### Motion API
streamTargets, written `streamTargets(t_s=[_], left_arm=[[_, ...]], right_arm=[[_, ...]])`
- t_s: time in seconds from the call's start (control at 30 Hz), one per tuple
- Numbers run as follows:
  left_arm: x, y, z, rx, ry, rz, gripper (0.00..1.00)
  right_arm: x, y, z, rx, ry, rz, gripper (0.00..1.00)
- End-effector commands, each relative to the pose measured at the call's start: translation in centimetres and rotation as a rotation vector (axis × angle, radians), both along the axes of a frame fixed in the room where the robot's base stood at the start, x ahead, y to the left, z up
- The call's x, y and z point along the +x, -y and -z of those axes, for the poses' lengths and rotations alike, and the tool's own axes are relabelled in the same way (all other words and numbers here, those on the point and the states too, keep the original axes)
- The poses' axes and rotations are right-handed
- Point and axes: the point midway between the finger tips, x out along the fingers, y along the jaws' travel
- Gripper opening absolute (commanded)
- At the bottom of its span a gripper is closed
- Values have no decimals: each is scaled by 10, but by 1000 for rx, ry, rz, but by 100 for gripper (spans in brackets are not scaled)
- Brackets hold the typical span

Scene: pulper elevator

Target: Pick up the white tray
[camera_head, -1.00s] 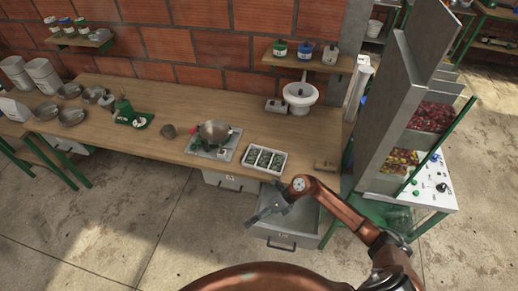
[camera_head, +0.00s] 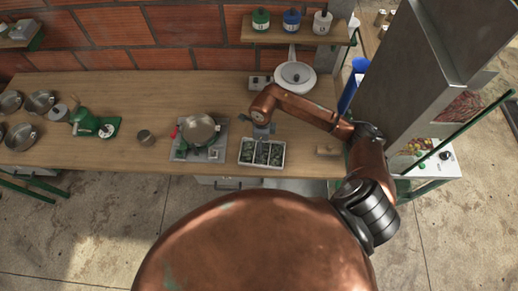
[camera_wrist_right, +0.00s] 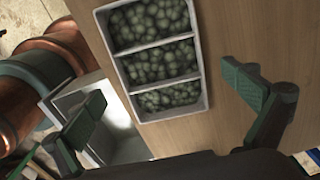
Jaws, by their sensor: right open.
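The white tray (camera_head: 262,164) lies near the front edge of the wooden table in the head view. It has three compartments filled with round green items. In the right wrist view the white tray (camera_wrist_right: 207,96) is at the top centre, between and beyond my fingers. My right gripper (camera_wrist_right: 170,98) is open and empty, its two pads wide apart and not touching the tray. In the head view my right gripper (camera_head: 262,132) is just behind the tray and above it, partly hidden by its own arm. My left gripper is in neither current view.
A hot plate with a metal pot (camera_head: 198,129) stands left of the tray. A white scale with a round bowl (camera_head: 295,76) stands behind. An open drawer (camera_wrist_right: 120,125) shows below the table edge.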

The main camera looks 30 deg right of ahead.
Motion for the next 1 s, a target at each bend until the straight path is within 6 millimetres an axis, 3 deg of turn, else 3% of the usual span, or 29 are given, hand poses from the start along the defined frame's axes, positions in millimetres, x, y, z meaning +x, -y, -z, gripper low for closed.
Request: streamTargets(t_s=[0.2, 0.47, 0.73, 1.0], left_arm=[[-12, -1, -6, 1, -14, -3, 40], [14, 1, -12, -1, 19, 2, 40], [18, 1, -12, -1, 24, 4, 40], [4, 0, -11, 0, 7, 0, 40]], right_arm=[[-3, 1, 24, 4, -5, 7, 100], [-2, 0, 58, 4, -1, 7, 100], [-2, 0, 62, 3, 1, 4, 100], [-2, 0, 62, 4, 0, 4, 82]])
